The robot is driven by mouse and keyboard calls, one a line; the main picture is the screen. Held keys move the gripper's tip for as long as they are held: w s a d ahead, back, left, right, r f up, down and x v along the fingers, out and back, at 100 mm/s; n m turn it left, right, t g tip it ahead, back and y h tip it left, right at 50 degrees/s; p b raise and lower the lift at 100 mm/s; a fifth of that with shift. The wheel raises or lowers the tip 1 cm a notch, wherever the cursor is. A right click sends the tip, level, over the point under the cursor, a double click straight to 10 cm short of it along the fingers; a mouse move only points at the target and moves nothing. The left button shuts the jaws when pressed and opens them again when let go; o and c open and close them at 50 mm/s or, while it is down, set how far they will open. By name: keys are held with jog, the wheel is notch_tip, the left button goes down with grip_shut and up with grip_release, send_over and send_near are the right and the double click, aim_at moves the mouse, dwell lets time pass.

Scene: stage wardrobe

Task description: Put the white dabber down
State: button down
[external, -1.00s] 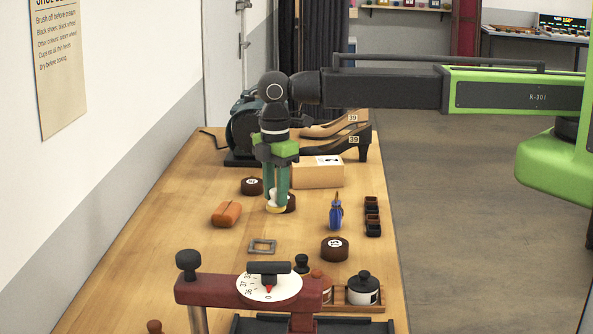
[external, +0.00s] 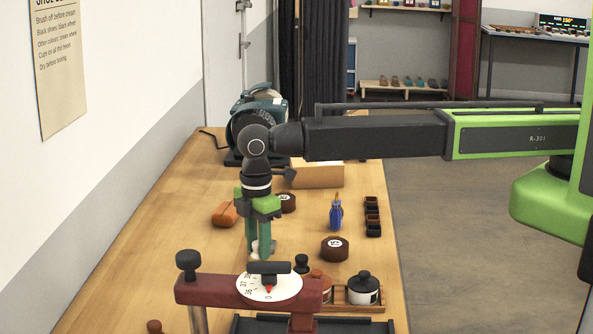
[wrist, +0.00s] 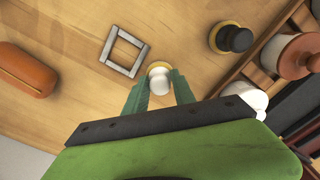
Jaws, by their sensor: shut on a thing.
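My gripper (external: 258,248) points straight down over the near middle of the bench. It is shut on the white dabber (wrist: 158,82), which has a white knob and a yellowish rim and sits between the two green fingers. Only a bit of the dabber's white (external: 254,249) shows in the external view. I cannot tell whether its bottom touches the bench. A grey square frame (wrist: 105,57) lies just beside the dabber in the wrist view. My gripper hides that frame in the external view.
A dark-knobbed dabber (wrist: 235,39) and a wooden rack (external: 347,305) with lidded jars stand to the right. An orange-brown case (external: 225,214) lies to the left. A red-armed dial device (external: 268,286) stands in front. A brown round tin (external: 334,248) is right of my gripper.

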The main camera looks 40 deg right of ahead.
jog(key=c, duration=1)
grip_release()
jog(key=shift+c, duration=0.2)
notch_tip(320, 180, up, 12)
jog(key=p, duration=1.2)
